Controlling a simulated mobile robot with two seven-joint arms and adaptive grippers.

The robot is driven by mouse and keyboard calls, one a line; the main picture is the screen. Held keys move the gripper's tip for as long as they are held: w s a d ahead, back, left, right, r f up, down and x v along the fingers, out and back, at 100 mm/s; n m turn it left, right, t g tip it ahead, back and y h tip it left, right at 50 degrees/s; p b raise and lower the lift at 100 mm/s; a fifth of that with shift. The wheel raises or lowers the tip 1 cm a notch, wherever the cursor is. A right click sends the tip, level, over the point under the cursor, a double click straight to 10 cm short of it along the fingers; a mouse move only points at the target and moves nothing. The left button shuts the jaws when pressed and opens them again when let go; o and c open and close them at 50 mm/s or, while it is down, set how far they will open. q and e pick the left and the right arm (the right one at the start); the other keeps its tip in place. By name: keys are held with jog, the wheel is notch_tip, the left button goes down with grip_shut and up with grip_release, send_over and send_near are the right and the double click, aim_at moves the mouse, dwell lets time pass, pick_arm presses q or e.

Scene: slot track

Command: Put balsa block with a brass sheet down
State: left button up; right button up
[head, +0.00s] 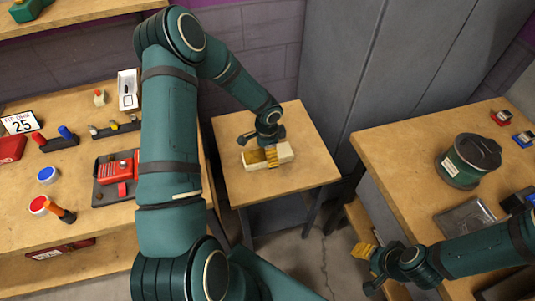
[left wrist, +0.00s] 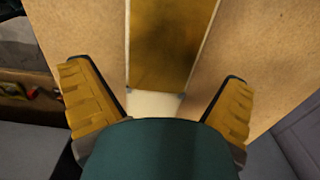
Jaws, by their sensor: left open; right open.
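The balsa block (head: 285,150) is pale and lies flat on the small wooden table (head: 305,180) in the middle of the head view. Its brass sheet (head: 254,158) covers the left part of its top. In the left wrist view the brass sheet (left wrist: 168,45) fills the upper middle, with a pale part of the block (left wrist: 155,104) below it. My left gripper (head: 265,150) is directly over the block, with its yellow fingers (left wrist: 155,90) spread on either side of it and clear of it. My right gripper (head: 364,268) is open and empty at the lower right, away from the small table.
A workbench (head: 75,215) on the left holds a red model car (head: 118,170), pots and tools. A right-hand bench (head: 400,150) carries a green canister (head: 468,160) and a metal tray (head: 465,217). Grey lockers (head: 390,60) stand behind. The small table's front is clear.

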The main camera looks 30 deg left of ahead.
pick_arm(q)
notch_tip(320, 180, up, 8)
jog(key=shift+r+p, duration=0.2)
jog(key=shift+p, duration=0.65)
jog(key=s+d+f+n+h, duration=0.2)
jog(key=s+d, duration=0.5)
jog(key=d, duration=0.4)
jog(key=s+d+f+n+t+h, duration=0.1)
jog(key=s+d+f+n, duration=0.4)
jog(key=d, duration=0.5)
jog(key=s+n+h, duration=0.1)
jog(key=s+n, duration=0.1)
jog(key=s, duration=0.1)
jog(key=shift+s+d+f+n+t, duration=0.25)
jog(key=shift+d+f+n+t, duration=0.05)
jog(key=shift+d, duration=0.05)
